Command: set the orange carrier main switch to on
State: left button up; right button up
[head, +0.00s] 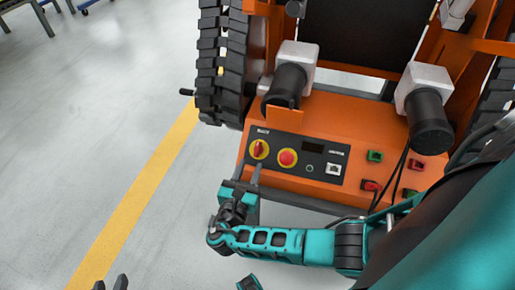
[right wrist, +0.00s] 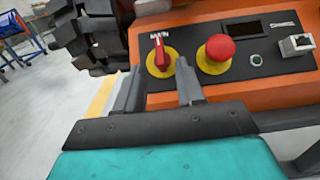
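The orange carrier (head: 340,125) has a dark control panel on its front. Its main switch (head: 259,149) is a red knob on a yellow disc at the panel's left end. In the right wrist view the main switch (right wrist: 161,52) has its handle roughly upright, below the MAIN label. My right gripper (head: 243,177) is just in front of the panel, below the switch. In the right wrist view its fingers (right wrist: 158,76) are apart and empty, with the knob beyond the gap between them; contact is not visible. My left gripper (head: 109,283) shows only two separated fingertips at the bottom edge.
A red emergency button (right wrist: 220,48) on a yellow disc sits close right of the switch. A black track (head: 222,60) rises at the left.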

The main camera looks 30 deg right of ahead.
aim_at(256, 151)
jog(key=b+x, duration=0.1)
jog(key=x, duration=0.7)
jog(key=shift+w, duration=0.1)
grip_shut()
